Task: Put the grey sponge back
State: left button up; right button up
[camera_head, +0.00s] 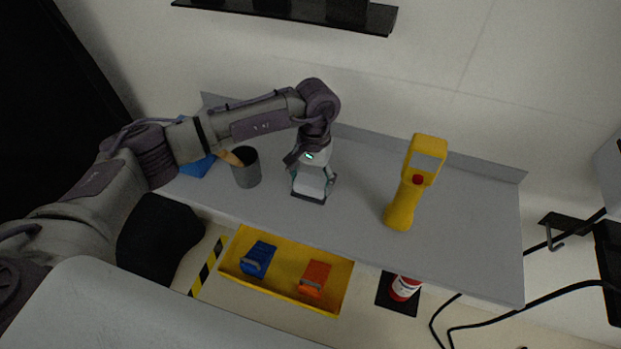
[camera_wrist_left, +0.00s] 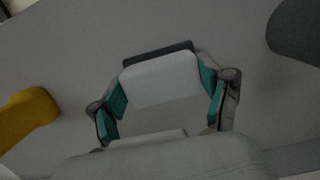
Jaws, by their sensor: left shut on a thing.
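The grey sponge (camera_head: 311,188), a pale block with a dark layer along one edge, is between the fingers of my left gripper (camera_head: 314,184). In the left wrist view the teal-padded fingers (camera_wrist_left: 163,97) are shut on the two ends of the sponge (camera_wrist_left: 160,79). It is over the middle of the grey worktop (camera_head: 465,225). I cannot tell whether it touches the surface. My right gripper is not in view.
A dark grey cup (camera_head: 246,170) stands left of the gripper, with a blue thing (camera_head: 197,168) behind it. A yellow handheld device (camera_head: 410,185) stands to the right. Below the front edge are a yellow tray (camera_head: 236,268) and a red-and-white can (camera_head: 404,289).

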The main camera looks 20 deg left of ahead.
aim_at(313, 176)
pick_arm(q)
jog(key=shift+f, duration=0.1)
jog(key=o, duration=1.2)
jog(key=shift+c, duration=0.2)
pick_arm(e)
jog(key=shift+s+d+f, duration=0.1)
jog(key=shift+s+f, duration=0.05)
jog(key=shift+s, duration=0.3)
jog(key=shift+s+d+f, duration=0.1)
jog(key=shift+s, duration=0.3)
pick_arm(q)
jog(key=shift+r, duration=0.3)
notch_tip(313, 176, up, 12)
jog(key=w+b, duration=0.1)
jog(key=b, duration=0.3)
jog(key=shift+w+f, duration=0.25)
jog(key=shift+w, duration=0.15)
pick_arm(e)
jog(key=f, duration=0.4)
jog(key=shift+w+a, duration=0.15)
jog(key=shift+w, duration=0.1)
